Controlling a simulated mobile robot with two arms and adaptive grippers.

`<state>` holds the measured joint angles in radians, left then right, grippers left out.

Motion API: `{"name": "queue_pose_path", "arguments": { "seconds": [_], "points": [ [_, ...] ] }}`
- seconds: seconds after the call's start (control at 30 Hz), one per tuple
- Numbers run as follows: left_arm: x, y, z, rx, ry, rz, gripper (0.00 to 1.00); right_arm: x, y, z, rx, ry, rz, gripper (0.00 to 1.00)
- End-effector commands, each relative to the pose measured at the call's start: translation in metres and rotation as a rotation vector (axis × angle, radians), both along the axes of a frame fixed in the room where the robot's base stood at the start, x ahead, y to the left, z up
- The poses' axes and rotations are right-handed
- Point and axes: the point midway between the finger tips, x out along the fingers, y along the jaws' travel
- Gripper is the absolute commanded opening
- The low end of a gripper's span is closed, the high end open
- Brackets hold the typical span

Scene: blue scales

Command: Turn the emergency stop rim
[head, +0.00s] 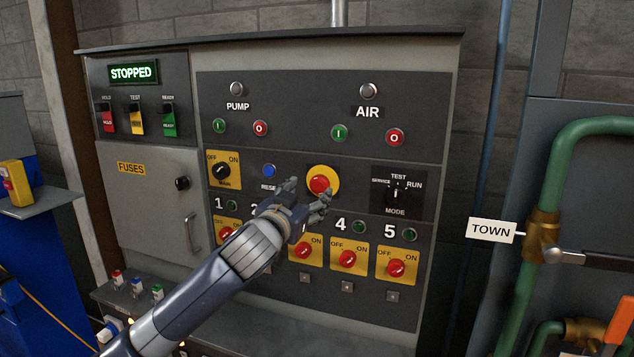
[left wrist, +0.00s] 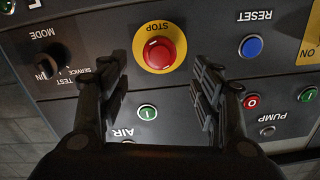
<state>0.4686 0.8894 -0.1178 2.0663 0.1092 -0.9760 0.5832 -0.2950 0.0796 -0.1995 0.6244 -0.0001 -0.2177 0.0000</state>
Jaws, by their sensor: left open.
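The emergency stop is a red mushroom button (head: 320,184) on a round yellow plate (head: 325,172) in the middle of the dark control panel. In the left wrist view the red button (left wrist: 159,53) sits on its yellow disc marked STOP (left wrist: 147,36). My left gripper (head: 306,193) is open just in front of the panel, at the lower left of the button in the head view. In the left wrist view its two fingers (left wrist: 158,85) stand apart on either side of the button, with nothing between them. My right gripper is in neither view.
A blue reset button (head: 268,170) and a mode switch (head: 396,193) flank the stop. Yellow-plated red knobs (head: 348,258) line the row below. PUMP and AIR buttons (head: 339,133) sit above. A STOPPED display (head: 132,73) is lit. Green pipes (head: 552,180) stand at right.

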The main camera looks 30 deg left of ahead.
Motion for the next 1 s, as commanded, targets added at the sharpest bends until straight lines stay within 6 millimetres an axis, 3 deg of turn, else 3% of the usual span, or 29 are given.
{"name": "queue_pose_path", "arguments": {
  "seconds": [0.1,0.33,0.8,0.87,1.0],
  "points": [
    [0.023,0.006,0.004,-0.002,0.000,0.002,0.59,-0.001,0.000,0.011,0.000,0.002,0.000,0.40],
    [0.053,0.013,0.002,-0.001,0.000,0.002,0.59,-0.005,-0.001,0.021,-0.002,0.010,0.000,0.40],
    [0.065,0.016,-0.001,0.002,0.001,0.000,0.59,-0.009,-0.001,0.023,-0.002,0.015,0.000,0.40],
    [0.065,0.016,-0.001,0.002,0.001,0.000,0.48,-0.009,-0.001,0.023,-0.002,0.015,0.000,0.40],
    [0.064,0.016,-0.001,0.002,0.001,0.000,0.16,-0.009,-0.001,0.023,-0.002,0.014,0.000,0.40]
  ]
}}
